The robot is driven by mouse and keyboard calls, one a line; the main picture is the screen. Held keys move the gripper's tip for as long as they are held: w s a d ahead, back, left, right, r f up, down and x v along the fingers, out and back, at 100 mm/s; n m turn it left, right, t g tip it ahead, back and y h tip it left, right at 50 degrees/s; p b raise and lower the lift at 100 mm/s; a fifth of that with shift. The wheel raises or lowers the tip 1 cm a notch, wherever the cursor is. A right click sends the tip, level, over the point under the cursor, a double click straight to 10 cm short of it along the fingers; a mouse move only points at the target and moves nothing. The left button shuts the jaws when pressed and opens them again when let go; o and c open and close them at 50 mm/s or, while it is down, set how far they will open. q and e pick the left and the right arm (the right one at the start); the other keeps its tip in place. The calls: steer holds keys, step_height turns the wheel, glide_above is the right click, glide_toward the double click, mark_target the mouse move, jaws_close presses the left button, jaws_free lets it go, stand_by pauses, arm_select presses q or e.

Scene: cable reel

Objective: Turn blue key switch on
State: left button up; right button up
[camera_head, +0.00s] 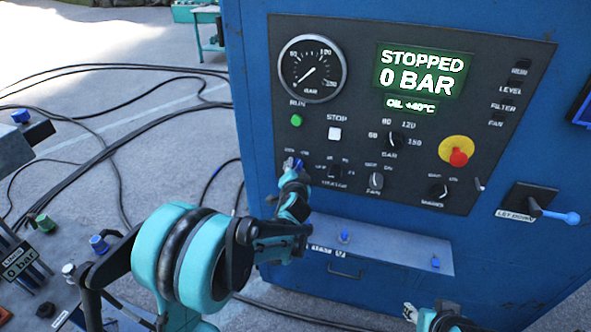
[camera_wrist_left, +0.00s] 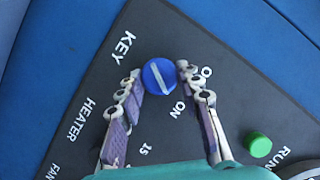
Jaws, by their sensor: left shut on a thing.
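The blue key switch (camera_wrist_left: 159,77) is a round blue knob with a white line on the dark control panel. In the wrist view its line runs from upper left to lower right, near the KEY and ON labels. In the head view a little of the knob (camera_head: 298,164) shows at the panel's lower left. My left gripper (camera_wrist_left: 158,80) is shut on it, with one fingertip at each side. In the head view my left gripper (camera_head: 293,175) reaches the panel and hides part of the knob. A piece of my right gripper (camera_head: 440,318) shows at the bottom edge; its jaws are unclear.
The display (camera_head: 420,78) reads STOPPED, 0 BAR. A green button (camera_head: 296,120), white stop button (camera_head: 334,133), black selector (camera_head: 376,181) and red emergency button (camera_head: 458,157) are close by. A metal ledge (camera_head: 385,248) juts out below. Cables (camera_head: 120,135) lie on the floor at left.

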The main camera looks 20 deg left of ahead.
arm_select(q)
steer(key=o, duration=1.2)
steer(key=shift+c, duration=0.2)
steer(key=v, duration=1.2)
steer(key=s+a+f+n+g, duration=0.1)
steer(key=s+a+n+g, duration=0.1)
steer(key=s, duration=0.5)
steer(key=s+a+f+n+g, duration=0.1)
steer(key=s+a+n+g, duration=0.1)
steer(key=s, duration=0.5)
steer(key=s+d+f+n+g+h, duration=0.1)
steer(key=s, duration=0.4)
steer(key=s+d+f+n+g+h, duration=0.1)
steer(key=s+d+f+g+h, duration=0.1)
steer(key=s, duration=0.4)
steer(key=shift+s+d+f+h, duration=0.25)
steer(key=shift+s+f+h, duration=0.05)
